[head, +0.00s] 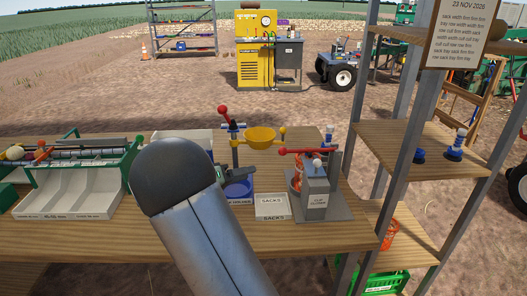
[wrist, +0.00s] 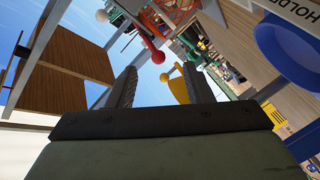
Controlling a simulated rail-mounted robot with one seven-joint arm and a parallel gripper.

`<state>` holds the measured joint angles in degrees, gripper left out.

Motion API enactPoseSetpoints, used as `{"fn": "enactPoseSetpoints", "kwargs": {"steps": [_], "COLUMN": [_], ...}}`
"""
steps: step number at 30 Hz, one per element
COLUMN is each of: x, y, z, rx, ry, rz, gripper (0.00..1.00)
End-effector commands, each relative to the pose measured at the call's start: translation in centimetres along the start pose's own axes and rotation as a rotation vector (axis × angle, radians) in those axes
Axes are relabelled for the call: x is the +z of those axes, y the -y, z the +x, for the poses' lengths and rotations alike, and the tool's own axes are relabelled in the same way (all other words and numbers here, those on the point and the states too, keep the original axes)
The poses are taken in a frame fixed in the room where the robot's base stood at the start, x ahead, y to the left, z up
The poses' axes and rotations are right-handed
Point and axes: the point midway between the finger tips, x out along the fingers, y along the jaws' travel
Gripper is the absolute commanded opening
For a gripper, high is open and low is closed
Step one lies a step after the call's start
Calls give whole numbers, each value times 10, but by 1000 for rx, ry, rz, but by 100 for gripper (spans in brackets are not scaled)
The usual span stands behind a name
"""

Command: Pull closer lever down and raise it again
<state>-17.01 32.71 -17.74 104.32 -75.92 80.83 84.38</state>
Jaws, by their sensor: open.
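The clip closer (head: 316,187) is a grey machine on the right part of the wooden bench. Its red lever (head: 306,151) lies about level across the top, with a ball at its left end. In the wrist view a red bar with ball ends (wrist: 147,44) shows beyond the fingers; it looks like this lever. My gripper (wrist: 160,68) is open, with two dark fingers apart and nothing seen between them. The red bar appears farther off, not touched.
A yellow bowl (head: 262,137) on a stand is left of the closer and shows yellow in the wrist view (wrist: 180,88). A wooden shelf rack (head: 400,140) stands at the right.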

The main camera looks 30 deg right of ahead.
Motion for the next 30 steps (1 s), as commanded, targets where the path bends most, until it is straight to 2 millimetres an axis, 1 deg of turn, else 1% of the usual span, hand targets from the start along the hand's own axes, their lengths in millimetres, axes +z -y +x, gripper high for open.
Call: {"fn": "enactPoseSetpoints", "kwargs": {"steps": [1, 4, 8, 11, 24, 27, 30], "x": [-9, -19, -22, -24, -35, -37, -39], "y": [1, 0, -1, -3, -8, -9, -10], "z": [-5, -8, 2, 18, 113, 132, 146], "rx": [27, 56, 62, 63, 60, 59, 59], "ry": [-54, -113, -123, -119, -117, -118, -118], "rz": [-4, -6, -4, -4, -5, -6, -5], "gripper": [46, 46, 46, 46, 46, 46, 46]}}
